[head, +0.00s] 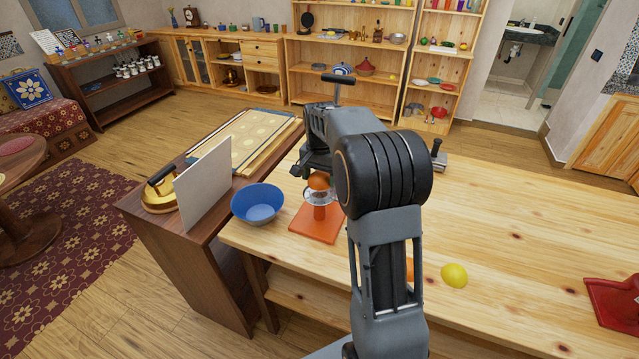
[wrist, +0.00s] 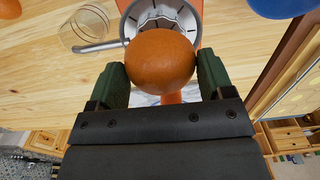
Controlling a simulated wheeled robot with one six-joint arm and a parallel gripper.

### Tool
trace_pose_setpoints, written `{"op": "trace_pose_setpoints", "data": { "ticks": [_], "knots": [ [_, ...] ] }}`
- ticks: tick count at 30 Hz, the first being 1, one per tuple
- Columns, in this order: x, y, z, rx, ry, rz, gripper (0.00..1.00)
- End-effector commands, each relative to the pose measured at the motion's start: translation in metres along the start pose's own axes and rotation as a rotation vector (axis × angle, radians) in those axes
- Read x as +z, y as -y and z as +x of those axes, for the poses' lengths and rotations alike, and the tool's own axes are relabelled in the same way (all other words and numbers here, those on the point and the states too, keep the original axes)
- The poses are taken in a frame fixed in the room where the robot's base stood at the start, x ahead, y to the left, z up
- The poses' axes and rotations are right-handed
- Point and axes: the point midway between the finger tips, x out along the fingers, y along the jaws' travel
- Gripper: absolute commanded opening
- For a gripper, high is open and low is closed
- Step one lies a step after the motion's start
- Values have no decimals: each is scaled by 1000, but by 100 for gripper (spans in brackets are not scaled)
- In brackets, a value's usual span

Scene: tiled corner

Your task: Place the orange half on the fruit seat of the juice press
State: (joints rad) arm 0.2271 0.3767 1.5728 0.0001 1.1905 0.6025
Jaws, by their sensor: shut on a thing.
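My gripper (wrist: 160,78) is shut on the orange half (wrist: 160,60), with one green finger pad on each side of it. Its rounded skin faces the wrist camera, and the cut face is hidden. In the head view the orange half (head: 319,181) shows just above the metal fruit seat (head: 320,196) of the juice press, whose red-orange base (head: 317,224) stands on the table. In the wrist view the ribbed metal seat (wrist: 160,12) shows partly behind the orange half. I cannot tell whether the two touch.
A blue bowl (head: 257,203) stands left of the press. A glass (wrist: 85,28) stands beside it in the wrist view. A yellow lemon (head: 454,275) lies to the right. A white upright board (head: 203,187) is at the left. The table's right part is mostly clear.

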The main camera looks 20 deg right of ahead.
Motion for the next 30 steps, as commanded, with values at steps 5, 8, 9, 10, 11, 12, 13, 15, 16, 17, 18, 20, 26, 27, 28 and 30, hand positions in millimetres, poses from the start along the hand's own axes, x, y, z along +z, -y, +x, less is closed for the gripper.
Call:
{"op": "trace_pose_setpoints", "data": {
  "ticks": [5,8,9,10,11,12,13,15,16,17,18,20,26,27,28,30],
  "knots": [
    [0,0,23,2,3,-1,50],
    [0,0,31,2,2,-1,50],
    [0,0,31,1,1,-1,50],
    [0,0,31,1,1,-1,50],
    [0,0,31,1,1,-1,50],
    [0,0,31,1,1,-1,50],
    [0,0,31,1,1,-1,50],
    [0,0,31,1,1,-1,50],
    [0,0,32,1,1,-1,50],
    [0,0,33,1,1,-1,50],
    [0,0,34,1,1,-1,50],
    [0,0,34,1,1,-1,77],
    [0,0,34,1,1,-1,96],
    [0,0,34,1,1,-1,100],
    [0,0,34,1,1,-1,100],
    [0,0,34,1,1,-1,100]
  ]
}}
